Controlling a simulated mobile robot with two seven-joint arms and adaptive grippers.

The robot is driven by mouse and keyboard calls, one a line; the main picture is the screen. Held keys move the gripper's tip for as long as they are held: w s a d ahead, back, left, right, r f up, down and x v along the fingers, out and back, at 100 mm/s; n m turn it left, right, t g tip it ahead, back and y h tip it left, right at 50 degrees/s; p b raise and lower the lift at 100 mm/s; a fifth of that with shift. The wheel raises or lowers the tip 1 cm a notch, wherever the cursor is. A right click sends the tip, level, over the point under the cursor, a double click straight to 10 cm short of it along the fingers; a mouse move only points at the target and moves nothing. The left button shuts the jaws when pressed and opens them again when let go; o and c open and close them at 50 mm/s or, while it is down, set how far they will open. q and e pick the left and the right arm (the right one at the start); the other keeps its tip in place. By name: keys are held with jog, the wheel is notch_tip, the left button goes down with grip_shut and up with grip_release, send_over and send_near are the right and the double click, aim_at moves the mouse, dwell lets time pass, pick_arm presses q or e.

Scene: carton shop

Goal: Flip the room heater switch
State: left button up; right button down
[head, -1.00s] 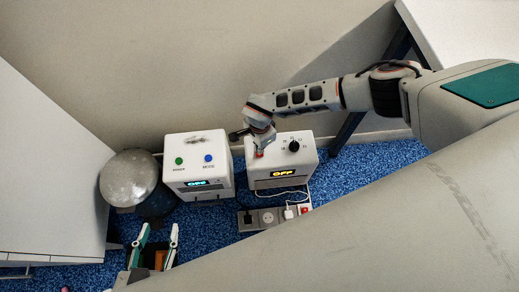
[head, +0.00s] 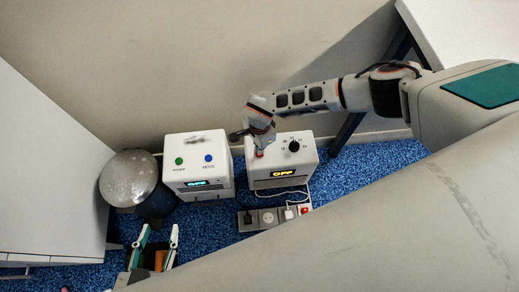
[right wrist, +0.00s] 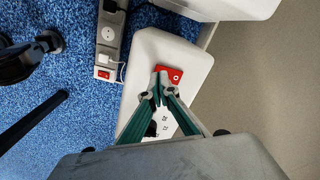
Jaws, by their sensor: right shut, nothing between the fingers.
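The white box with a red rocker switch (right wrist: 176,73), a black knob (head: 294,146) and an orange display (head: 282,173) reading OFF looks like the heater (head: 310,167). My right gripper (head: 260,153) is over the red switch at the box's top left. In the right wrist view, its shut, empty fingertips (right wrist: 162,78) are at the switch and cover part of it. I cannot tell whether they touch it. My left gripper (head: 160,233) is low at the left, its fingers apart, away from both boxes.
A second white box (head: 173,147) with green and blue buttons and a blue OFF display stands just left. A round grey-topped bin (head: 128,178) is further left. A power strip (head: 267,218) with plugs and cables lies in front on blue carpet. A wall is behind.

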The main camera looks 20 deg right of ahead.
pick_arm(q)
jog(key=shift+s+f, duration=0.15)
jog(key=shift+f, duration=0.1)
pick_arm(e)
jog(key=shift+f, duration=0.3)
pick_arm(q)
jog(key=shift+f+b, duration=0.1)
jog(key=shift+b, duration=0.3)
pick_arm(e)
jog(key=shift+f, duration=0.7)
jog(key=shift+w+r+p, duration=0.15)
jog(key=shift+r+p, duration=1)
jog(key=shift+r, duration=1.05)
pick_arm(q)
jog(key=w+r+t+p, duration=0.1)
jog(key=w+r, duration=0.2)
jog(key=r, duration=0.3)
jog(key=shift+r, duration=0.4)
pick_arm(e)
jog(key=shift+r, duration=1.3)
pick_arm(q)
jog(key=shift+w+p, duration=0.1)
jog(key=shift+p, duration=0.2)
pick_arm(e)
jog(key=shift+r, duration=0.1)
